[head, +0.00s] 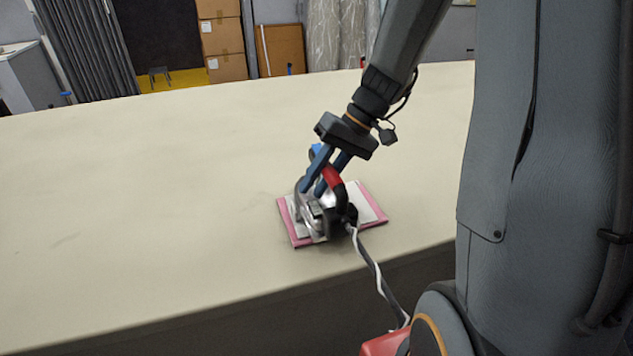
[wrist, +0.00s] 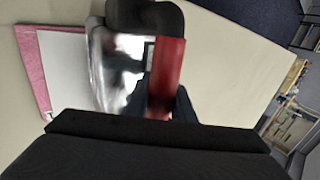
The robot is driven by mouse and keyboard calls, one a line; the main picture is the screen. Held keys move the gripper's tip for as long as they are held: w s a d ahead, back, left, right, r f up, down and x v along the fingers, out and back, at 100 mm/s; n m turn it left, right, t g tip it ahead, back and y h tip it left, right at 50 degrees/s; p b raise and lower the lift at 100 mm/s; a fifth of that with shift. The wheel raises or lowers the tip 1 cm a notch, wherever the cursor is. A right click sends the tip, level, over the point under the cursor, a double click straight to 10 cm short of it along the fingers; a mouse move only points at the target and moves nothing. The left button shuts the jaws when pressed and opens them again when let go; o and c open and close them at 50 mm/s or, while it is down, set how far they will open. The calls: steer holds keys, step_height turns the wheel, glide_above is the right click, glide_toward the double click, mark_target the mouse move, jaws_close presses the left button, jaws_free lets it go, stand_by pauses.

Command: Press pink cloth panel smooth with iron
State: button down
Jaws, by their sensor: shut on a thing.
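The iron (head: 318,213) is silver and black with a red part on its handle, and it sits on the cloth panel near the table's front edge. The pink cloth panel (head: 295,238) lies flat, with a white layer (head: 368,204) on top that leaves pink edges showing. My gripper (head: 312,184) is shut on the iron's handle from above. In the wrist view the iron (wrist: 125,72) fills the middle and the pink edge (wrist: 32,75) shows at the left. The cloth under the iron is hidden.
A black and white cord (head: 375,272) runs from the iron over the table's front edge towards a red object (head: 383,344). The long cream table (head: 150,190) is clear to the left and behind. Cardboard boxes (head: 221,40) stand beyond it.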

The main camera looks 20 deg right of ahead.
steer(key=shift+f+b, duration=0.45)
steer(key=shift+f, duration=0.15)
stand_by(2.1)
steer(key=shift+r, duration=0.1)
step_height(320, 180, up, 7)
steer(key=p, duration=0.5)
stand_by(0.4)
steer(key=shift+w+d, duration=0.1)
steer(key=d+p, duration=0.4)
steer(key=d, duration=0.4)
steer(key=shift+w+d+f+b, duration=0.1)
steer(key=shift+f+b, duration=0.75)
steer(key=shift+f, duration=0.6)
steer(key=shift+w+d+f+b, duration=0.1)
steer(key=shift+f+b, duration=0.75)
steer(key=shift+f, duration=0.6)
steer(key=shift+s+f+b, duration=0.15)
steer(key=shift+f+b, duration=0.35)
steer(key=shift+f, duration=0.25)
